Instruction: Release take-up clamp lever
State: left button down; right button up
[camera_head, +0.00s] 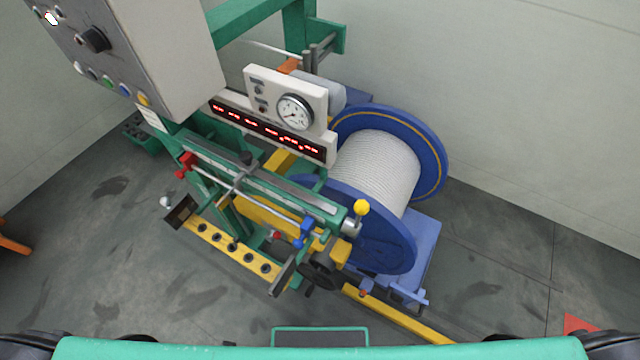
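The take-up reel (385,175) has blue flanges and is wound with pale rope; it sits right of the middle. In front of it is a lever with a yellow ball knob (361,207), standing up at the right end of the green traverse rail (270,180). Lower down, by the reel's blue base, is a small lever with an orange-red end (365,293). I cannot tell which of these is the take-up clamp lever.
A grey control box (140,50) with a knob and coloured buttons stands at upper left. A panel with a round gauge (294,111) and red displays is behind the rail. A black handwheel (320,270) and yellow floor rail (395,315) are in front. Floor at left is mostly clear.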

aim_at(271, 235)
jog(key=u, duration=0.7)
